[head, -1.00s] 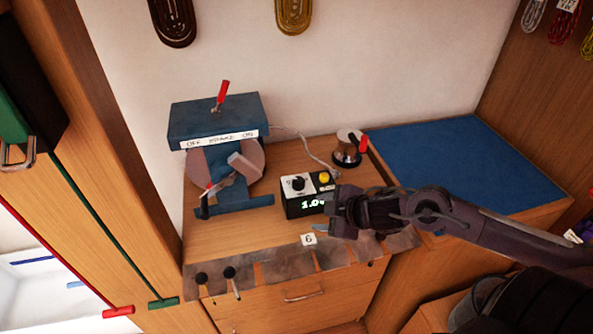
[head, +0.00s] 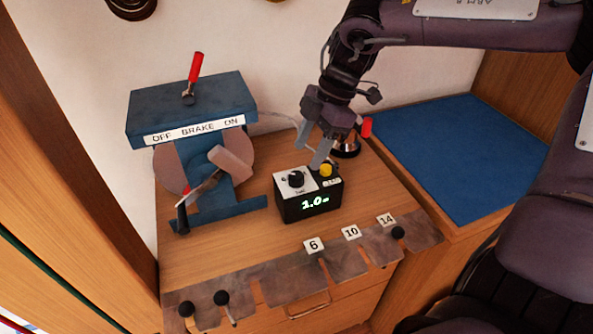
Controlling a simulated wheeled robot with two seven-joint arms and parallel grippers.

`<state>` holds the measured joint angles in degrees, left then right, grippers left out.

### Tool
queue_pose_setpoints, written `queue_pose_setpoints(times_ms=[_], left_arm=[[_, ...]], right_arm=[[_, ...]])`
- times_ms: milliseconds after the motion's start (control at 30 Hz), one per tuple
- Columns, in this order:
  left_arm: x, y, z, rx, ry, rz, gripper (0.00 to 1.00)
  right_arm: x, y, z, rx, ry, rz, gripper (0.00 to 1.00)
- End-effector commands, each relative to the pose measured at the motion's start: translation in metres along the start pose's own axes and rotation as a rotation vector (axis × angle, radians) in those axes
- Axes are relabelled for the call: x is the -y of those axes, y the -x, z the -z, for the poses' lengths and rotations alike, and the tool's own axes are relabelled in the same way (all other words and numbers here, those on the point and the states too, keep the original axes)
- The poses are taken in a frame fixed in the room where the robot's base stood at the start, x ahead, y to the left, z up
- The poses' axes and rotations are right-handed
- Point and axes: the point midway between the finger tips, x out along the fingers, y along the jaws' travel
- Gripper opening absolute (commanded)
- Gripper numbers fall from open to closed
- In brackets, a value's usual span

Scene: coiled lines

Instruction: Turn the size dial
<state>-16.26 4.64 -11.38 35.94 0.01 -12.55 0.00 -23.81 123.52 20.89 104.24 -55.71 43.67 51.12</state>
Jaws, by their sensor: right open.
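The size dial is a black knob (head: 296,179) on the white top plate of a small black box (head: 308,203). The box's front display reads about 1.0 in green. A yellow button (head: 326,170) sits on the same top, right of the dial. My right gripper (head: 312,153) comes down from above with its jaws open and its fingertips just behind the box, close to the yellow button. It appears apart from the dial, and nothing is seen between its fingers. My left gripper is out of view.
A blue brake machine (head: 190,108) with a red lever (head: 196,67) stands left of the box. A spool with a red handle (head: 366,127) is behind my right gripper. A metal slotted strip (head: 290,282) with number tags runs along the front edge. A blue mat (head: 460,155) lies clear at right.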

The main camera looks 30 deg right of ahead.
Motion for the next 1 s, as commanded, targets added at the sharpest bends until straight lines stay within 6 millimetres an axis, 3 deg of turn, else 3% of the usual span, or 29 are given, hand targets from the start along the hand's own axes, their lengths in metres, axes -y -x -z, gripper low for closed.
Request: queue_pose_setpoints(times_ms=[100, 233, 400, 600, 700, 1000], left_arm=[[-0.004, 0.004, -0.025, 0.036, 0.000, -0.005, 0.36], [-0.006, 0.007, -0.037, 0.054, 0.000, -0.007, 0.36], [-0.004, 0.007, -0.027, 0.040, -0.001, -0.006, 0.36], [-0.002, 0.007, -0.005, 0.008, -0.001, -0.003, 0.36], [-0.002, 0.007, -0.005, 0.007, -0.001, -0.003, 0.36], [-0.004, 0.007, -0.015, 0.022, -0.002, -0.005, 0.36]], right_arm=[[0.001, -0.021, 0.000, 0.000, 0.000, 0.005, 0.52], [0.001, -0.041, 0.000, -0.001, 0.001, 0.004, 0.52], [0.000, -0.057, 0.000, 0.000, 0.001, 0.001, 0.52], [0.000, -0.061, 0.000, -0.001, 0.002, -0.002, 0.52], [0.000, -0.061, 0.000, -0.001, 0.002, -0.002, 0.52], [0.000, -0.060, 0.000, -0.001, 0.002, -0.002, 0.15]])
